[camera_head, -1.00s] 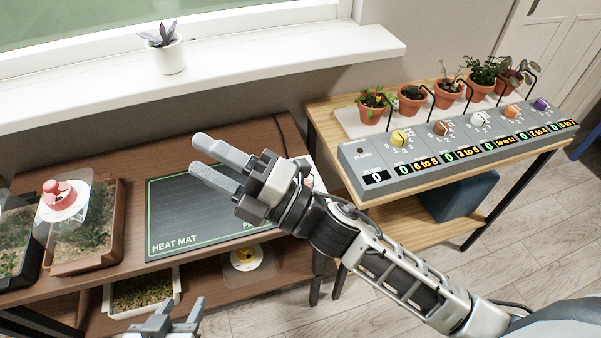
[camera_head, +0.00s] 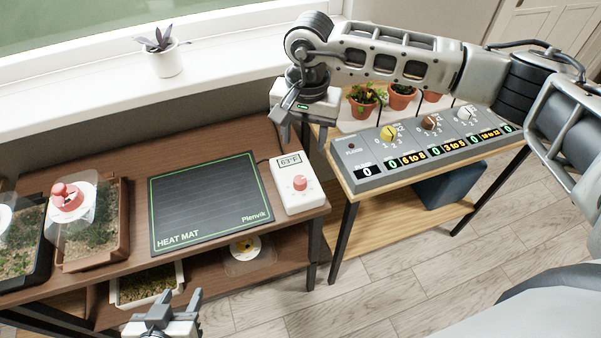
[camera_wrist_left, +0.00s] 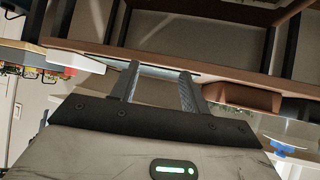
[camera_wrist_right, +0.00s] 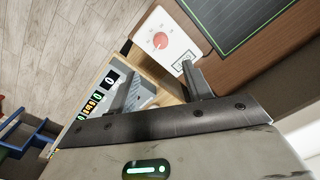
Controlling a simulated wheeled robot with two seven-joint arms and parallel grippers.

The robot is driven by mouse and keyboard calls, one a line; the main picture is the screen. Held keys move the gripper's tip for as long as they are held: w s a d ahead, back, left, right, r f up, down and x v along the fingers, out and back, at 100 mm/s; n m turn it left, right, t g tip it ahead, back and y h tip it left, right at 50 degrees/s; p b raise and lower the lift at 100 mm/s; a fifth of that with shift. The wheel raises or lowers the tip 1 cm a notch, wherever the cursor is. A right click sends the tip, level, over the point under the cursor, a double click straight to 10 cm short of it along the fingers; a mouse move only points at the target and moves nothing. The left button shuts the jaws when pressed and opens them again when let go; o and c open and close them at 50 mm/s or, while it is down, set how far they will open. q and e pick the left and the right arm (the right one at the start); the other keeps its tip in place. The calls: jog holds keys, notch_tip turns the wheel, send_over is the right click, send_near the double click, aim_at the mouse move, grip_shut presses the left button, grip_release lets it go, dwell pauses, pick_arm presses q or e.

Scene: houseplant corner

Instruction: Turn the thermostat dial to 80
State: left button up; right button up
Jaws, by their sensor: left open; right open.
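The thermostat (camera_head: 291,200) is a white box with a red dial (camera_head: 300,183) and a small display (camera_head: 290,161) reading about 63°F. It lies on the brown bench at the right of the heat mat. In the right wrist view the thermostat (camera_wrist_right: 180,58) and its red dial (camera_wrist_right: 160,40) show beyond the fingers. My right gripper (camera_head: 296,138) is open and empty, pointing down above and behind the thermostat, near the gap between the tables. My left gripper (camera_head: 168,308) is open and empty, low at the front, away from the thermostat.
The heat mat (camera_head: 210,205) lies left of the thermostat. Lidded planters (camera_head: 122,225) stand at the far left. The grey control panel (camera_head: 372,178) with several knobs and potted plants stands on the right table. A white tray (camera_head: 178,278) sits on the lower shelf.

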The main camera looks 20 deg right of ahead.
aim_at(300, 180)
jog(key=f, duration=0.4)
jog(key=f+p, duration=0.1)
jog(key=f, duration=0.8)
jog(key=shift+w+a, duration=0.15)
jog(key=shift+a, duration=0.15)
jog(key=c, duration=1)
